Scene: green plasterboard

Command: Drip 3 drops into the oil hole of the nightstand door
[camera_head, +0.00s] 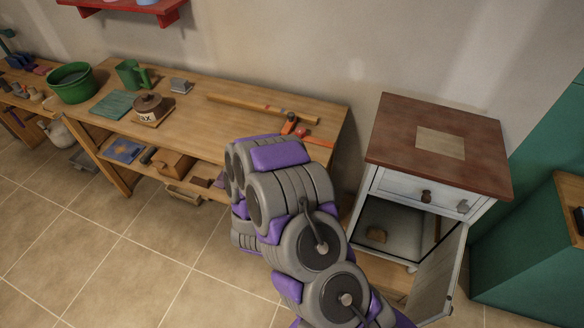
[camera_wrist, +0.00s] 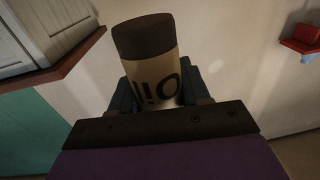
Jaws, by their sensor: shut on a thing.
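My gripper (camera_wrist: 158,92) is shut on the oil bottle (camera_wrist: 150,68), a cream cylinder with a dark end. Its dark "Oil" lettering reads upside down in the wrist view, and the dark end points to the top of that picture. My arm hides the gripper and bottle in the head view. The nightstand (camera_head: 392,145) stands at the right, white with a brown top. Its door (camera_head: 439,281) hangs open toward the front right. I cannot make out the oil hole. Part of the nightstand (camera_wrist: 45,30) shows inverted at the wrist view's upper left.
A wooden workbench (camera_head: 230,118) along the wall holds a green bucket (camera_head: 72,83), a green mug (camera_head: 131,74), a wax tin (camera_head: 151,107) and an orange-red clamp (camera_head: 290,125). Tiled floor (camera_head: 120,260) is clear at left.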

